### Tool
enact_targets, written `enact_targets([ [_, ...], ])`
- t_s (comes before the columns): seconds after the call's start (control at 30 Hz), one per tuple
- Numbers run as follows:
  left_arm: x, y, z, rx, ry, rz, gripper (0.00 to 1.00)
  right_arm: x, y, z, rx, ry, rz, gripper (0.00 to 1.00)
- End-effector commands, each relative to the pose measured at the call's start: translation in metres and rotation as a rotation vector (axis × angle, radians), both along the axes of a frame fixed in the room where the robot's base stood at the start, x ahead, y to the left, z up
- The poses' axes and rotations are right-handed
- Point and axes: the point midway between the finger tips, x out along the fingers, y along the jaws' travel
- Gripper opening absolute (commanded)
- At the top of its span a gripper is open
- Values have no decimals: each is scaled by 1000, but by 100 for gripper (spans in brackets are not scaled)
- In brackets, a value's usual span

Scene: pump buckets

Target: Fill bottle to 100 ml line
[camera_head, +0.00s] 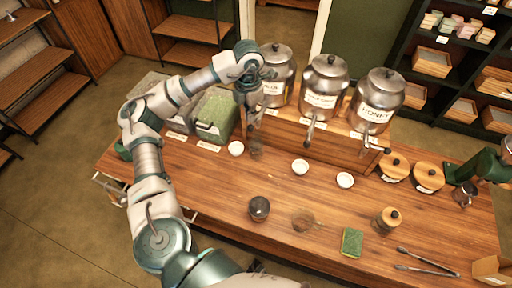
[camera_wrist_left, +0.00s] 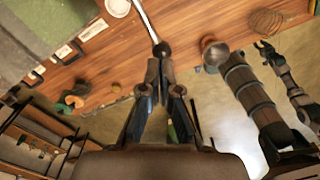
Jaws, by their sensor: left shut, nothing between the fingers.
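Three steel dispensers stand on a wooden stand at the back: the left one (camera_head: 279,72), the middle one (camera_head: 323,84) and the honey one (camera_head: 376,100). My left gripper (camera_head: 252,102) is in front of the left dispenser. In the left wrist view its fingers (camera_wrist_left: 160,72) are shut and empty, close behind the dark ball tip of a metal lever (camera_wrist_left: 152,25); contact cannot be told. A see-through dark vessel (camera_head: 256,149), possibly the bottle, stands below my left gripper. Its fill level and 100 ml line cannot be made out.
A dark jar (camera_head: 259,208), a wire-like strainer (camera_head: 303,219), a green sponge (camera_head: 352,242) and tongs (camera_head: 428,262) lie on the table's front part. White bowls (camera_head: 300,167) stand before the dispensers. A green-topped box (camera_head: 214,114) is left of my gripper.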

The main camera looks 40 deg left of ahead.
Motion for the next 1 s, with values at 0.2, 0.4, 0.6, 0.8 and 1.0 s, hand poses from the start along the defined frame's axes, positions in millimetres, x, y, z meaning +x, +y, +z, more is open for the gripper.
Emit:
enact_targets([
  [0.2, 0, -1, -2, 0, 0, -1, 0, 0, 0, -1, 0, 0, 0, 38],
  [0.4, 0, -1, -8, 0, 0, -1, 0, -1, 0, -4, 1, 1, 0, 38],
  [0.6, 0, 0, -8, 0, 0, 0, 0, -1, 0, -4, 0, 0, 1, 38],
  [0.8, 0, 0, -12, 0, 0, 0, 0, 1, -1, -5, 1, -4, 2, 38],
  [1.0, 0, 0, -17, 0, 0, 0, 0, 0, 0, -8, 1, -1, 1, 38],
])
